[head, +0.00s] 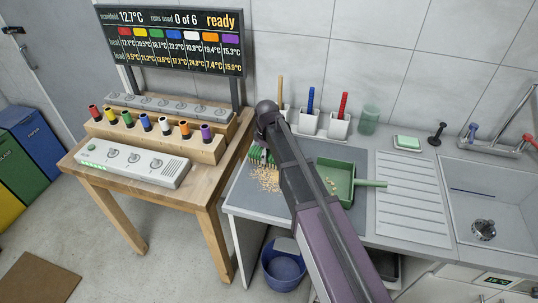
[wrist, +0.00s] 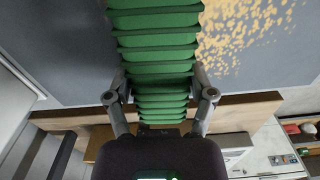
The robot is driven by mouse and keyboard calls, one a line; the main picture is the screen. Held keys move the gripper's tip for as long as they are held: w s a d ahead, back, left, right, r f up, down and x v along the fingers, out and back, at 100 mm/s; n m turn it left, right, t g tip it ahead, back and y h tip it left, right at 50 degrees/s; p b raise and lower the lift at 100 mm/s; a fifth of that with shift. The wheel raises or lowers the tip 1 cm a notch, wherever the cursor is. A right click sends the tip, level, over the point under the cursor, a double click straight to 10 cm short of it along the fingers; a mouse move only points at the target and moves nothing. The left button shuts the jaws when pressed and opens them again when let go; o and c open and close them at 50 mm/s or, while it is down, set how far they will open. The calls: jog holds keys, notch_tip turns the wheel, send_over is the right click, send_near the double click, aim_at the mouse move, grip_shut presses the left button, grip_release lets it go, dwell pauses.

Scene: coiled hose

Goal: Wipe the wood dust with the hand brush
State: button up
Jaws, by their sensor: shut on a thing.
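The green hand brush (wrist: 155,45) shows its ribbed rows in the wrist view. My gripper (wrist: 160,98) is shut on it, a finger at each side. In the head view only a small green part of the brush (head: 258,156) shows past my arm, at the dust's upper edge. I cannot tell whether it touches the mat. The wood dust (head: 266,178) lies scattered on the grey mat (head: 250,201), left of my arm. In the wrist view the dust (wrist: 245,35) lies right of the brush. A green dustpan (head: 340,170) lies right of my arm, with a few tan specks in it.
White holders (head: 308,124) with coloured handles and a green cup (head: 369,119) stand along the wall. A drainer (head: 410,195) and sink (head: 490,205) are at the right. A wooden table (head: 205,178) with a control box and coloured plugs stands left of the counter.

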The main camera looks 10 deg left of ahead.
aim_at(256, 155)
jog(key=shift+a, duration=0.2)
jog(key=shift+w+a, duration=0.15)
jog(key=shift+a, duration=0.7)
jog(key=shift+w+a, duration=0.1)
jog(key=shift+a, duration=0.75)
jog(key=shift+s, duration=0.15)
jog(key=shift+s+f, duration=0.1)
jog(key=shift+s, duration=0.85)
jog(key=shift+c, duration=0.5)
jog(key=shift+d, duration=0.1)
jog(key=shift+d, duration=1.6)
